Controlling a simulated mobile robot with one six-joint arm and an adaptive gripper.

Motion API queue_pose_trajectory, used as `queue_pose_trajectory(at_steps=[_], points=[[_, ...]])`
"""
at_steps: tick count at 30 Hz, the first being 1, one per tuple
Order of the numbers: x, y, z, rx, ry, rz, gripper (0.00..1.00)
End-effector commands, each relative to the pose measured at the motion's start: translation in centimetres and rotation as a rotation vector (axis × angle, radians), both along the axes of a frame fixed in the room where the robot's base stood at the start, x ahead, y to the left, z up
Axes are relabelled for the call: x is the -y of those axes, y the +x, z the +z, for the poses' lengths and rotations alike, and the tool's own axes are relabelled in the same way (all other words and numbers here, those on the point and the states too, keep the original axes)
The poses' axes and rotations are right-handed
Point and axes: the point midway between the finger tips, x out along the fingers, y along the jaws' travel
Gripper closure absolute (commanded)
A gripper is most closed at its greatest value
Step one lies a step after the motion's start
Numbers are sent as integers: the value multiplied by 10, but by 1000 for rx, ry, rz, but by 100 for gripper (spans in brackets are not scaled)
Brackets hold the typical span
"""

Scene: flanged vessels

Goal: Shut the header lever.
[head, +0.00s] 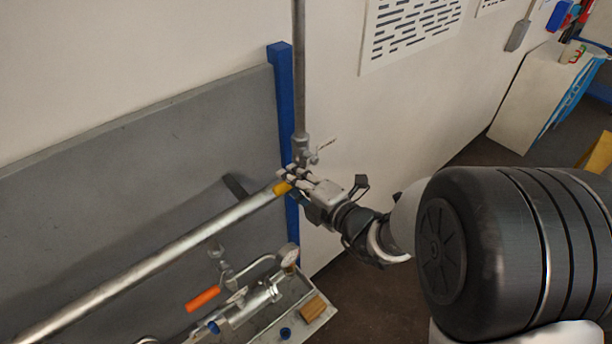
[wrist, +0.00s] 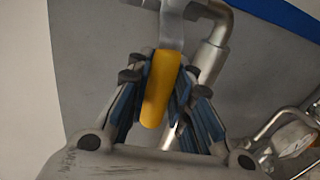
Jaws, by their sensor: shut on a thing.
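The header lever has a yellow grip (head: 282,188), seen at the right end of the long grey header pipe (head: 160,244). In the wrist view the yellow grip (wrist: 160,88) lies between my fingers, and its flat metal shank (wrist: 172,25) runs up out of the picture. My gripper (head: 290,180) is shut on the yellow grip; in the wrist view its blue-padded fingers stand on both sides of it. The valve body that the lever turns on is not clearly visible.
A vertical pipe (head: 299,70) with a fitting rises just behind my gripper, beside a blue post (head: 280,95). Below stands a bench (head: 314,325) with pipework, a gauge (head: 290,258) and an orange-handled lever (head: 203,298). Floor to the right of the bench is clear.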

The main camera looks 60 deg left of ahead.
Motion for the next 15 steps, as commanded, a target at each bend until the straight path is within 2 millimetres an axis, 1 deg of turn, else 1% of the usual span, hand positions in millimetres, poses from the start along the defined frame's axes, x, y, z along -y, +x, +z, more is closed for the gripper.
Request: queue_pose_trajectory(at_steps=[6, 15], points=[[1, -4, 1, -41, -7, -8, 100], [1, -4, 2, -47, -6, -9, 100]])
